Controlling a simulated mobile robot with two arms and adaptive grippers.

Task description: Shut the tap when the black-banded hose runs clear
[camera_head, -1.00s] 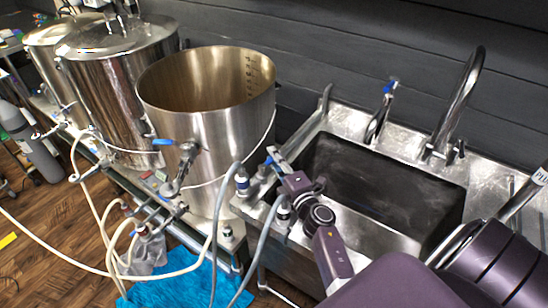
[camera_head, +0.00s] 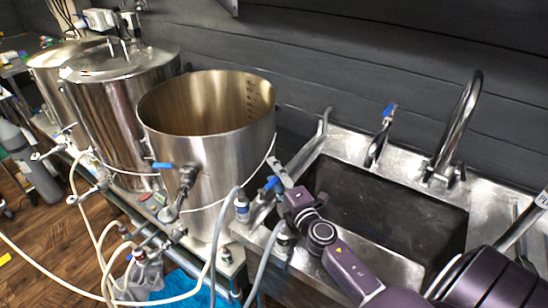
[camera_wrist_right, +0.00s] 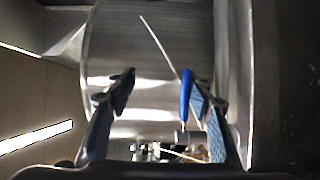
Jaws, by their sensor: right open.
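My right gripper (camera_head: 273,174) is at the left edge of the sink, beside the open steel kettle. In the right wrist view it is open (camera_wrist_right: 158,85), with one finger on each side. A blue tap lever (camera_wrist_right: 185,97) stands between the fingers, close against the right one; I cannot tell whether they touch. Two grey hoses (camera_head: 219,240) (camera_head: 262,262) hang from fittings just below the gripper. I cannot make out a black band on either, nor what runs through them. My left gripper is not in view.
The open kettle (camera_head: 210,140) has a blue-handled valve (camera_head: 163,166) on its front. A lidded kettle (camera_head: 115,120) stands behind it. The sink basin (camera_head: 385,215) is empty, with a tall faucet (camera_head: 468,110) and a small blue-handled tap (camera_head: 388,112) behind. Pale hoses (camera_head: 80,280) hang at the lower left.

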